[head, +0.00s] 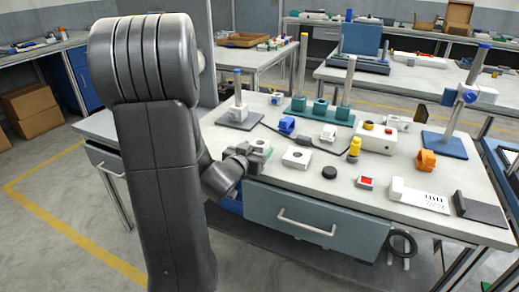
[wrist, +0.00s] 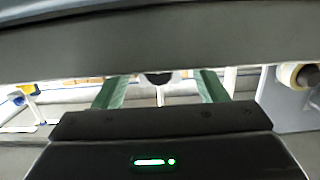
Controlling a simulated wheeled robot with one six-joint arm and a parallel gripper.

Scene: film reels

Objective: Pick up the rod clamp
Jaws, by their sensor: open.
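A white piece with a dark round opening (wrist: 158,78) shows between and beyond the fingers, partly hidden by a dark bar. Clamp-like pieces on the bench are a blue one (head: 287,125) and an orange one (head: 426,160). I cannot tell which piece is the rod clamp.
A white block (head: 296,157) lies right of my gripper, with a black knob (head: 329,172) beyond. A green base with upright rods (head: 322,112) and a grey stand (head: 240,116) are behind. A yellow piece (head: 354,149) and white box (head: 377,139) stand mid-bench. Bare bench shows around (head: 300,180).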

